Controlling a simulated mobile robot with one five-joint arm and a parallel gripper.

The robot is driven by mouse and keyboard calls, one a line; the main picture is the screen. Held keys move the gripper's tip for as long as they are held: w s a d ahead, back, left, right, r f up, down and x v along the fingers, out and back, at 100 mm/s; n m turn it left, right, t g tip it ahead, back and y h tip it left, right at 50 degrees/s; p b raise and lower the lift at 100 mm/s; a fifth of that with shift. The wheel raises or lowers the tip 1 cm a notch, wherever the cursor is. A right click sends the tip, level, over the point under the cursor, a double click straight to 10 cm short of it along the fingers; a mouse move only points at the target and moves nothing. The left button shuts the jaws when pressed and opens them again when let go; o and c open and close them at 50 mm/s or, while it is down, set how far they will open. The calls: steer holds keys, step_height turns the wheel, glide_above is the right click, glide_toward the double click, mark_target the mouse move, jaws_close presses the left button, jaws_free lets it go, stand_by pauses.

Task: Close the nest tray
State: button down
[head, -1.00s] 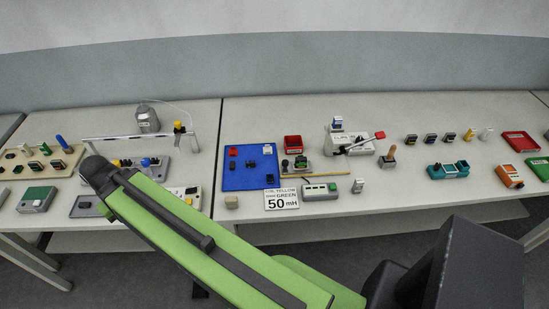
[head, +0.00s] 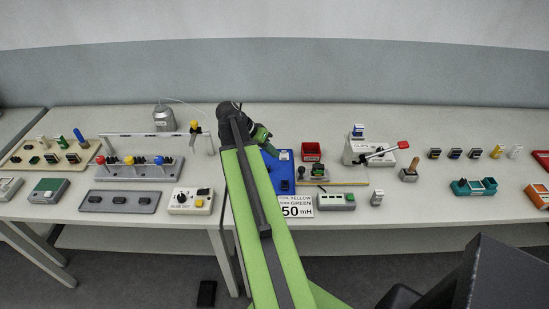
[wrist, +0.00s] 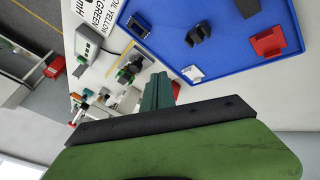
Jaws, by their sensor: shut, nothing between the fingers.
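A small grey fixture (head: 313,172) with a black knob and a green block stands right of the blue board. It looks like the nest tray, but I cannot be sure; whether it is open or shut is too small to tell. It shows in the wrist view (wrist: 130,70) just left of my fingers. My gripper (head: 270,150) is over the back of the blue board, left of the fixture, and hides part of the board. In the wrist view its teal fingers (wrist: 158,90) are together and empty, apart from the fixture.
The blue board (wrist: 222,30) carries a red block (wrist: 267,42) and dark blocks. A red bin (head: 312,150) stands behind the fixture, and a lever press (head: 368,152) stands to its right. A yellow rod (head: 345,184) and a grey-green box (head: 337,201) lie in front.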

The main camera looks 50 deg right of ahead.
steer(key=b+x, duration=0.4)
steer(key=x, duration=0.2)
steer(key=shift+f, duration=0.5)
steer(key=s, duration=0.3)
steer(key=shift+s+d+r, duration=0.25)
steer(key=shift+d, duration=0.05)
steer(key=shift+s+d, duration=0.1)
steer(key=shift+s, duration=0.2)
